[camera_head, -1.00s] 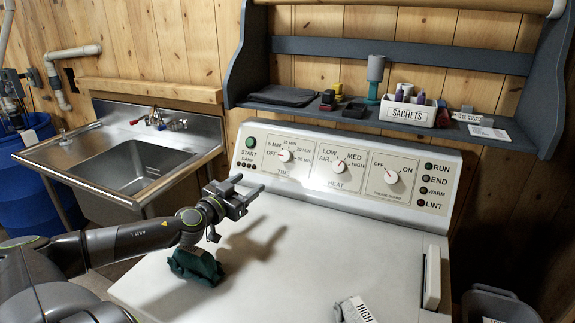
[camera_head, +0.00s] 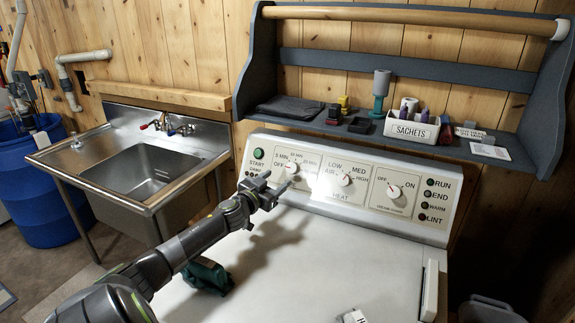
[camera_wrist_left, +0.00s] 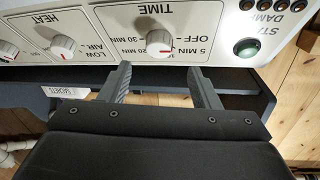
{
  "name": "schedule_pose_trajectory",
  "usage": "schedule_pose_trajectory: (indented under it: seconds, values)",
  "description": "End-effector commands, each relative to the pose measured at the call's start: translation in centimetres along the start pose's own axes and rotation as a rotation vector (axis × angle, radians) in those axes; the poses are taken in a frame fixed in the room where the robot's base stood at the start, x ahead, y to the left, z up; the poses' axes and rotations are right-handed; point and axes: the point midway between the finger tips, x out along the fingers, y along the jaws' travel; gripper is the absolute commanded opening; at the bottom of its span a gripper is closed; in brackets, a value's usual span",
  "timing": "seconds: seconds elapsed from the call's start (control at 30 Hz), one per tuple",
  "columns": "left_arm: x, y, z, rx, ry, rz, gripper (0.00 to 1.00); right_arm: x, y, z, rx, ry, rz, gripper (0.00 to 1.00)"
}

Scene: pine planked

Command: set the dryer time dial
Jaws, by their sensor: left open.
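The dryer's time dial (camera_head: 292,168) is a white knob with a red mark on the left part of the control panel, labelled OFF, 5 MIN, 20 MIN and 30 MIN. In the left wrist view the time dial (camera_wrist_left: 159,42) appears upside down, beyond my fingertips and roughly between them. My left gripper (camera_head: 278,182) is open and empty, just in front of the panel and slightly below and left of the dial. In the left wrist view its two fingers (camera_wrist_left: 163,80) are apart and do not touch the dial. My right gripper is not in view.
The heat dial (camera_head: 344,180) and another dial (camera_head: 394,191) sit to the right. A green start button (camera_head: 258,153) is at the left. A dark green cloth (camera_head: 207,276) lies on the dryer top (camera_head: 340,255). A shelf (camera_head: 459,145) with a sachets box (camera_head: 411,127) is above.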

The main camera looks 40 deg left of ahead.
Motion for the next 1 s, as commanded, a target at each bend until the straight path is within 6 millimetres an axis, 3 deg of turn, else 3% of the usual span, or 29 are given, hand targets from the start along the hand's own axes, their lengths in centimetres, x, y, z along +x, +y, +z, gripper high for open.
schedule_pose_trajectory:
  seconds: [0.1, 0.5, 1.0]
  values:
    - [1.4, 0.2, -0.4, -0.004, -0.001, 0.002, 0.57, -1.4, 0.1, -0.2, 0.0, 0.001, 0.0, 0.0]
    - [5.8, 0.1, 0.1, -0.002, 0.0, 0.0, 0.57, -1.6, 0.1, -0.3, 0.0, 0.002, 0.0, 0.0]
    - [7.0, 0.1, 0.1, 0.0, -0.002, 0.002, 0.57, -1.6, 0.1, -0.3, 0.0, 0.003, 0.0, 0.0]
